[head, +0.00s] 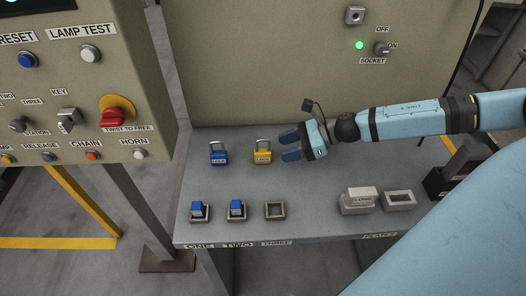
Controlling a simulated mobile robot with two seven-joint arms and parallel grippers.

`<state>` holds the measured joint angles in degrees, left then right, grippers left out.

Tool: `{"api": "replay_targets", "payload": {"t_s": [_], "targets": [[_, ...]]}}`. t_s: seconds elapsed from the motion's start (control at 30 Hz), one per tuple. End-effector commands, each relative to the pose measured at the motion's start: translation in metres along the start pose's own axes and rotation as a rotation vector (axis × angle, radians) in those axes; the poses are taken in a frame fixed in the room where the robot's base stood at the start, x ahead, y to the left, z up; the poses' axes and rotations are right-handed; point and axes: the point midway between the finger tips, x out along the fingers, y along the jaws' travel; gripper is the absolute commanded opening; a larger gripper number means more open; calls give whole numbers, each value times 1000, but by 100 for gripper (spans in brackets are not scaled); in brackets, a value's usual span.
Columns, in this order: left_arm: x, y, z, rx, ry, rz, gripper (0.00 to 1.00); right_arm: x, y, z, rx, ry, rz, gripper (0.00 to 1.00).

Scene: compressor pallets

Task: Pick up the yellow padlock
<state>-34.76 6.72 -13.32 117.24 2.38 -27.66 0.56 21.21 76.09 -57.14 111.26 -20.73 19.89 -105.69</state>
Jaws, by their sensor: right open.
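The yellow padlock (263,154) stands on the grey shelf, its silver shackle up. A blue padlock (218,155) stands to its left, also shackle up. My right gripper (287,148) comes in from the right just beside the yellow padlock. Its two blue-tipped fingers are apart with nothing between them, and they point toward the padlock. I cannot tell whether a fingertip touches it. My left gripper does not show.
The grey shelf (320,222) has two blue pieces (236,210) in holders and an empty holder (275,211) along its front. A grey block (358,201) and an open frame (399,200) stand front right. A control panel (85,80) rises at left.

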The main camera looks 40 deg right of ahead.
Motion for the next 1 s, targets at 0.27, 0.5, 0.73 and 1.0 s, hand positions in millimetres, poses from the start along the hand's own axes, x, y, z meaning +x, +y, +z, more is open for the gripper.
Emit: {"api": "replay_targets", "payload": {"t_s": [0.27,0.5,0.73,1.0], "targets": [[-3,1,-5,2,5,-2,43,26,0,1,0,0,-1,53],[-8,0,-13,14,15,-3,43,51,-4,4,-1,-3,1,53],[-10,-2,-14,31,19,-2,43,76,-4,2,0,0,0,53],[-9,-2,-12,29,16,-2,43,78,-4,1,0,1,-1,49]]}}
